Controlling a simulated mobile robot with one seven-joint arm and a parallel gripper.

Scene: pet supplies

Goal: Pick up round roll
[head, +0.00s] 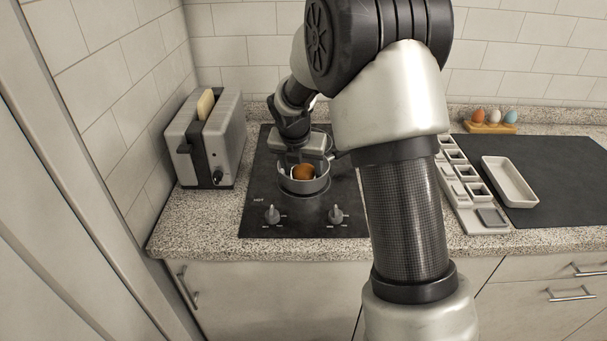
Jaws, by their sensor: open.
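A round brown roll (303,172) sits inside a small grey pot (304,187) on the black cooktop (262,205). My gripper (302,160) points down over the pot, with its fingers close around or just above the roll. The jaws are open. The fingertips are small and partly hidden by the pot's rim, so I cannot tell whether they touch the roll.
A toaster (230,140) with a bread slice (205,104) stands left of the cooktop. To the right are a compartment tray (463,190), a white dish (510,181) on a dark mat (560,165), and eggs (495,117) in a wooden holder (490,128).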

